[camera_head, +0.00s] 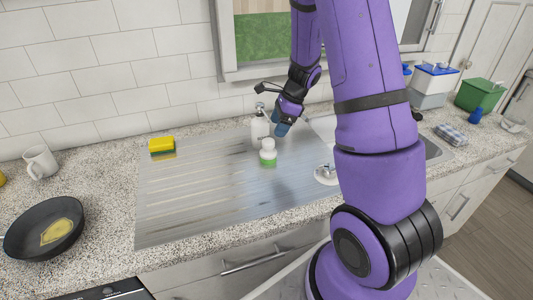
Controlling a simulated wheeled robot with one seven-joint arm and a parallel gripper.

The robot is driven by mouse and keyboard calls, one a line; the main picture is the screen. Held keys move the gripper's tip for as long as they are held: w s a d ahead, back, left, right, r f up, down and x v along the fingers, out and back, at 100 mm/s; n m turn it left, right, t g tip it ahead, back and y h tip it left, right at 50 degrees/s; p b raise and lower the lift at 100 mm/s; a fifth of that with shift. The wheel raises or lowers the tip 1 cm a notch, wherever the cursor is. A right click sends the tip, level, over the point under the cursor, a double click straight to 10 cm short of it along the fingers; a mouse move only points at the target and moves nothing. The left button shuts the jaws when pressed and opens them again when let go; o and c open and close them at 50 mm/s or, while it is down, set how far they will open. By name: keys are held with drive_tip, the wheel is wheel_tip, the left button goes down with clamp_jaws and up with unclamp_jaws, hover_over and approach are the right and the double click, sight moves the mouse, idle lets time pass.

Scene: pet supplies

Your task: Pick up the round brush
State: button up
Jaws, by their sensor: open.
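A round white piece (325,181) with a small grey and bluish upper part lies on the right of the metal drainboard, partly beside my arm. It may be the round brush, but it is too small to be sure. My gripper (278,131) is open above the back of the drainboard, pointing down, to the left of and behind the round piece and apart from it. My purple arm hides part of the sink area.
A white pump bottle (260,128) and a white-green bottle (268,154) stand close to my gripper. A yellow sponge (162,144), a mug (40,162) and a pan (30,236) are at left. A blue-lidded container (432,82) and green box (480,95) are at right. The drainboard's front left is clear.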

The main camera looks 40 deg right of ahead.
sight(271, 140)
drive_tip(key=shift+x, duration=4.15)
drive_tip(key=shift+d, duration=0.2)
drive_tip(key=c, duration=1)
drive_tip(key=shift+r, duration=0.3)
drive_tip(key=shift+d, duration=0.1)
